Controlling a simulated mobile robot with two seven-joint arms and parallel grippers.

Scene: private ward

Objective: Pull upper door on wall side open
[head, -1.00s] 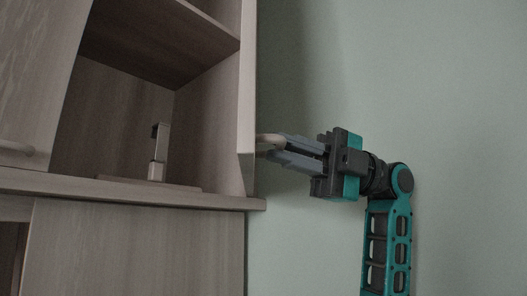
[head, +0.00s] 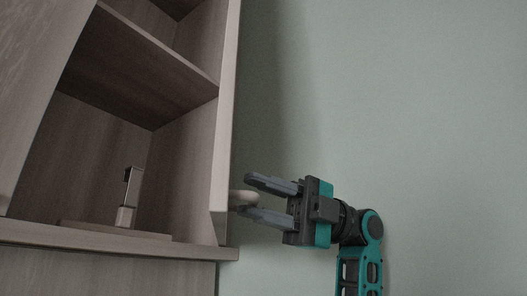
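The upper door on the wall side (head: 225,120) stands swung out and shows nearly edge-on, with the cabinet's inside exposed to its left. Its pale handle (head: 241,199) sticks out on the right, low on the door. My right gripper (head: 244,194) is open, pointing left at the handle. One finger is above the handle and one below, with a gap between them. Whether either finger touches it I cannot tell. My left gripper is out of view.
The open cabinet has a shelf (head: 140,65) and a small metallic upright object (head: 128,195) on a flat base. Another door panel (head: 35,75) is at the left. A bare green wall (head: 420,110) fills the right.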

